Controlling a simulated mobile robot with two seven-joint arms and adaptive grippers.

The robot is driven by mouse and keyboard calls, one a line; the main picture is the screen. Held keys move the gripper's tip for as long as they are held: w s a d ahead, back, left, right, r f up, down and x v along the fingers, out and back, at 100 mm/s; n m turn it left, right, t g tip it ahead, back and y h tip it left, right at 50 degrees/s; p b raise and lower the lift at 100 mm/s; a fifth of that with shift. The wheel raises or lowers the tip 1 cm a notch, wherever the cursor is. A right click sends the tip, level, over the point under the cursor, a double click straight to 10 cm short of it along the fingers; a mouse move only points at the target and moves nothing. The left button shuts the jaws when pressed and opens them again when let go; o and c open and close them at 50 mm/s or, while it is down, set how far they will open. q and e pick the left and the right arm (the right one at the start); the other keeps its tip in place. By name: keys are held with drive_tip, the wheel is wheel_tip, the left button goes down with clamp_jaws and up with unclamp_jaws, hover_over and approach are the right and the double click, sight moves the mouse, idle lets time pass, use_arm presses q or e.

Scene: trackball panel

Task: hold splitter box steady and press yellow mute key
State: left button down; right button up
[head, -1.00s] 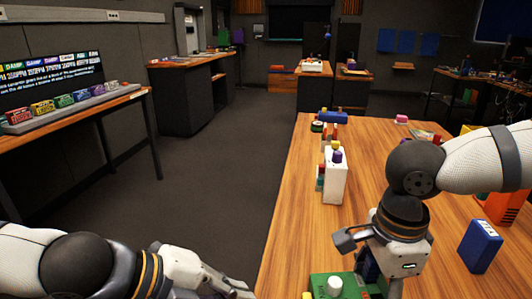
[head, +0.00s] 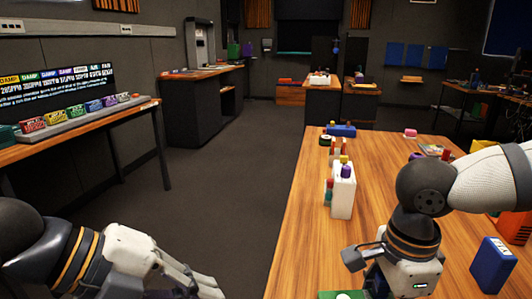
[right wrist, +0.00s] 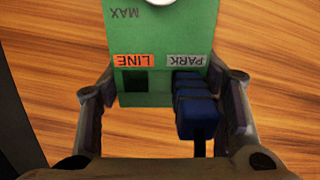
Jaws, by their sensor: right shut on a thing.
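In the head view only the top edge of the green box (head: 341,295) shows, below my right gripper (head: 362,262). A row of coloured keys stands on the left desk; one looks yellow (head: 54,117), its lettering too small to read. A yellow cap (head: 344,159) also tops a white box (head: 343,192). My left gripper (head: 198,286) is low, apart from both; its jaw opening is unclear.
The wooden table (head: 300,240) has several small items at its far end and a blue box (head: 492,265) at right. The left desk (head: 90,124) carries a screen (head: 60,88). Open floor (head: 225,190) lies between desk and table.

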drive_tip(key=o, duration=1.3)
drive_tip(key=shift+r, duration=0.1)
wheel_tip(320, 180, up, 12)
drive_tip(key=shift+f, duration=0.1)
drive_tip(key=o, duration=0.4)
drive_tip(key=shift+c, duration=0.2)
